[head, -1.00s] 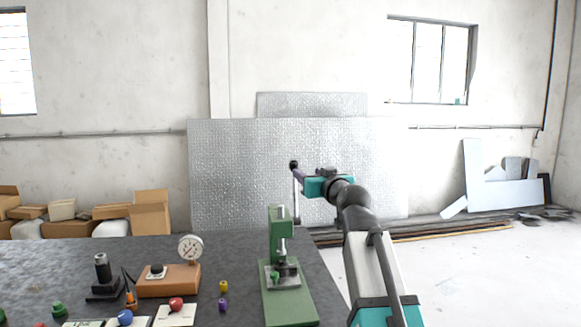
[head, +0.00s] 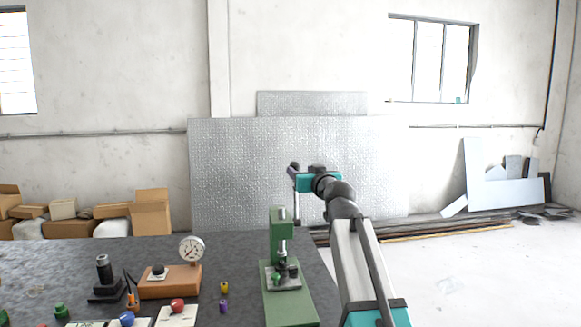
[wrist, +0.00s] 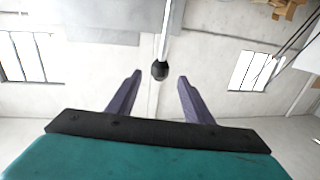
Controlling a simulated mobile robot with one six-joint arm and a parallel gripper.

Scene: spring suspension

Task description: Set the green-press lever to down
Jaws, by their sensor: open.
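The green press (head: 281,225) stands at the right end of the dark table. Its lever (head: 296,206) is a thin pale rod pointing up, with a black knob at its top. In the wrist view the rod (wrist: 166,35) comes in from the top edge, and the black knob (wrist: 160,70) sits between the tips of my two purple fingers, with a gap on both sides. My gripper (wrist: 159,76) is open and holds nothing. In the head view my gripper (head: 293,171) is at the height of the knob and partly covers it.
On the table, left of the press, are a dial gauge (head: 191,249) on an orange block (head: 170,283), a black stand (head: 104,280), a yellow peg (head: 224,287), a purple peg (head: 223,306) and a red button (head: 177,305). The air around the lever looks clear.

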